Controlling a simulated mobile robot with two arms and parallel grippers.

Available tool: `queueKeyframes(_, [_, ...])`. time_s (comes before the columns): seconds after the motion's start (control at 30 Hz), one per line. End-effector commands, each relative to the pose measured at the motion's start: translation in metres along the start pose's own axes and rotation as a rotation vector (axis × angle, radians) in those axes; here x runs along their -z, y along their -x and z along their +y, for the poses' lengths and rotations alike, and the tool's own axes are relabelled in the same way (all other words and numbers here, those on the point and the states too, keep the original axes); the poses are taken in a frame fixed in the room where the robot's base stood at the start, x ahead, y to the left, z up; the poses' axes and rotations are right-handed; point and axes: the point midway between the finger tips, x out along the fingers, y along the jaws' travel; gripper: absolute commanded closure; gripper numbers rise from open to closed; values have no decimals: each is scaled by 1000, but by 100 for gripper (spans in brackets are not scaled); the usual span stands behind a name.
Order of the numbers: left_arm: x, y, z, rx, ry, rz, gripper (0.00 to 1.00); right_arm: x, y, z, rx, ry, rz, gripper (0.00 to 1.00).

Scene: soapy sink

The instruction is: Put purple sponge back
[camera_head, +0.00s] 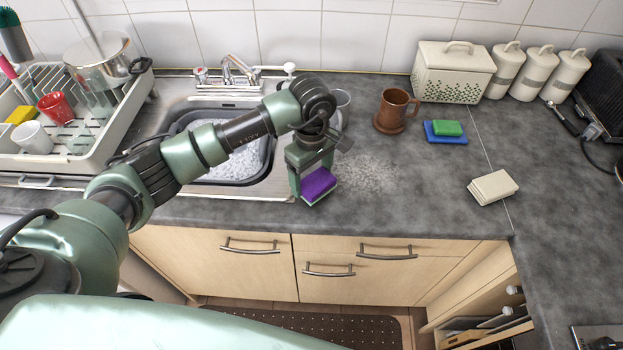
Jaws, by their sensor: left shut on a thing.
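The purple sponge (318,185) has a purple top and a pale lower layer. My left gripper (310,178) points down and is shut on it, near the front edge of the worktop just right of the sink. Whether the sponge touches the worktop is hard to tell. A blue sponge or tray (445,138) with a green sponge (447,128) on top lies at the back, right of the brown mug (395,110). My right gripper does not show.
The sink (240,165) holds suds, and a whitish foamy patch (365,172) lies on the worktop (420,200). A dish rack (95,150) stands left. A clear cup (342,103) is partly hidden behind my arm.

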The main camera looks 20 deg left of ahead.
Motion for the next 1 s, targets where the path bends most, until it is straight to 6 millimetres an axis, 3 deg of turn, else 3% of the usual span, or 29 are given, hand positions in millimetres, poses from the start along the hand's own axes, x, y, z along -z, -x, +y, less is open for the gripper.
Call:
queueKeyframes(0.17, [0, -23, 0, 2, 1, -1, 56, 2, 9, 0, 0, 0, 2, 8])
queueKeyframes(0.53, [0, -29, 0, -1, 0, 1, 56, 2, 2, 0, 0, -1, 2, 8])
queueKeyframes(0.57, [0, -27, 0, -1, 0, 1, 18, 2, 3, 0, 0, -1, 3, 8])
queueKeyframes(0.63, [0, -27, 0, -1, 0, 1, 2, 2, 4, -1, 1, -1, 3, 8])
queueKeyframes(1.0, [0, -23, 0, 0, 0, 0, 2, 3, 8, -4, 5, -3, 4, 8])
